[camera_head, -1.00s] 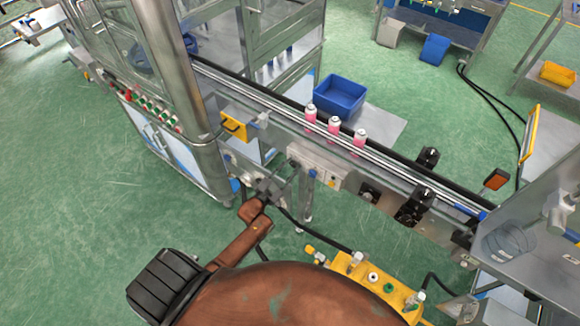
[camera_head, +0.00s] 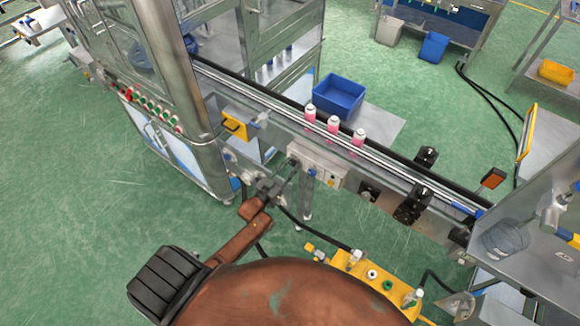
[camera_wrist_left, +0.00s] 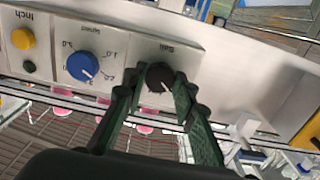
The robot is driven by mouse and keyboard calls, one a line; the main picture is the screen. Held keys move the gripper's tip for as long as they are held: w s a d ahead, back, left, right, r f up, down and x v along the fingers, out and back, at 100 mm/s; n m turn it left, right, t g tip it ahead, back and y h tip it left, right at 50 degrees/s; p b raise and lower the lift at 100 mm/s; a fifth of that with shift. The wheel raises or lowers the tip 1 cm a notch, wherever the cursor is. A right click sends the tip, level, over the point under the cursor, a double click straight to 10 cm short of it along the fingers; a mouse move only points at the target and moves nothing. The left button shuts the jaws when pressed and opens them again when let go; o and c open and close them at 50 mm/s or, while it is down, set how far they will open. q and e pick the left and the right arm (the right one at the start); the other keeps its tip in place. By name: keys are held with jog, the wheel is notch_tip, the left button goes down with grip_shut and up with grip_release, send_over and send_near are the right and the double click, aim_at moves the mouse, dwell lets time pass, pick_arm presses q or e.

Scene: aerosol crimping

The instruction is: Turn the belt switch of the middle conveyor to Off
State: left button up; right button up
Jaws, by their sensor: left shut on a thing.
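The middle conveyor's control box (camera_head: 328,179) hangs on the near side of the belt. My left gripper (camera_head: 287,176) reaches its left end. In the left wrist view, where the panel appears upside down, the belt switch (camera_wrist_left: 159,76) is a small black knob under a "Belt" label. The fingers of my left gripper (camera_wrist_left: 160,88) are closed around this knob, one on each side. The knob's pointer position cannot be made out clearly. My right gripper is not in view.
A blue speed dial (camera_wrist_left: 83,67) and a yellow Inch button (camera_wrist_left: 22,38) are beside the switch. Pink bottles (camera_head: 333,125) stand on the belt (camera_head: 390,167). A yellow fixture (camera_head: 345,262) lies near my body. Green floor is open at left.

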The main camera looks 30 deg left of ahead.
pick_arm(q)
jog(key=o, duration=1.2)
jog(key=shift+c, duration=0.2)
jog(key=shift+s, duration=0.15)
jog(key=s+a, duration=0.1)
jog(key=s, duration=1)
jog(key=shift+s, duration=0.4)
